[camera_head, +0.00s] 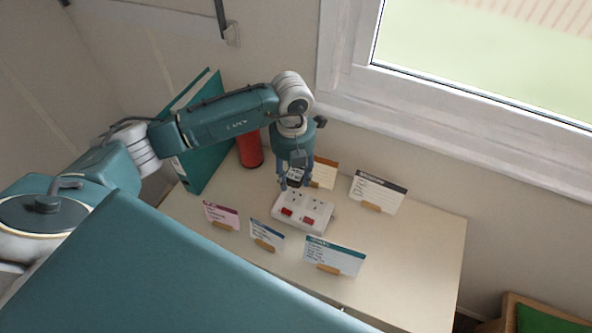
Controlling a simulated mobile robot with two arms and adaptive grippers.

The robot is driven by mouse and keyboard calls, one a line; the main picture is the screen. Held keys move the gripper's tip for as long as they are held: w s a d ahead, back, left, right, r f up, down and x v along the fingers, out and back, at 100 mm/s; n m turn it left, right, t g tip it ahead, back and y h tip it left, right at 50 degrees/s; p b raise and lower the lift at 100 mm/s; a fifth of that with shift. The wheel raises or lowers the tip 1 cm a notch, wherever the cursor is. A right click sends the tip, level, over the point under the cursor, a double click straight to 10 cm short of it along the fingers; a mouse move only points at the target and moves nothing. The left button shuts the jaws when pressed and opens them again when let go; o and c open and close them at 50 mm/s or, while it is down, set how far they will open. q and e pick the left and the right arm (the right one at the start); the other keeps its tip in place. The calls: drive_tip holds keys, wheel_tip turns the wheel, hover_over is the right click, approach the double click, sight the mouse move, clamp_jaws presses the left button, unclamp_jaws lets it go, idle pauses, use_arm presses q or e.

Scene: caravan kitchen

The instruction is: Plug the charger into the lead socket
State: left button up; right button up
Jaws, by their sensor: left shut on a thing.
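The lead socket (316,214) is a white block with outlets and red switches, lying on the cream table. My left gripper (295,182) points down over the back left part of the block. It is shut on the charger (295,174), a small dark thing between its fingers. The charger is at or just above the back left outlet. I cannot tell whether it touches the block, and its pins are hidden. My right gripper is not in view.
Several small cards on wooden stands surround the block: pink (222,212), blue (266,233), teal (338,258), dark-topped (379,188) and orange (326,170). A red cylinder (250,152) and a teal folder (207,155) stand behind left. The table's right side (425,250) is clear.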

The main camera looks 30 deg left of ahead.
use_arm(q)
wheel_tip(320, 180, down, 3)
drive_tip(key=shift+w+f+b, duration=0.1)
drive_tip(key=shift+w+b, duration=0.05)
drive_tip(key=shift+b, duration=0.65)
wheel_tip(320, 180, down, 2)
drive_tip(key=shift+f+b, duration=0.2)
drive_tip(key=shift+b, duration=0.7)
drive_tip(key=shift+f, duration=0.25)
drive_tip(key=shift+f+b, duration=0.3)
drive_tip(key=shift+b, duration=0.2)
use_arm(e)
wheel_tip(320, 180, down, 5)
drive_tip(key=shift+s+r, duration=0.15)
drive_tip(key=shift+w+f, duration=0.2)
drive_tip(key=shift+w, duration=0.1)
use_arm(q)
drive_tip(key=shift+f+b, duration=0.65)
drive_tip(key=shift+b, duration=0.1)
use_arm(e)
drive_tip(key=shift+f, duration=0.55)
use_arm(q)
drive_tip(key=shift+f, duration=0.25)
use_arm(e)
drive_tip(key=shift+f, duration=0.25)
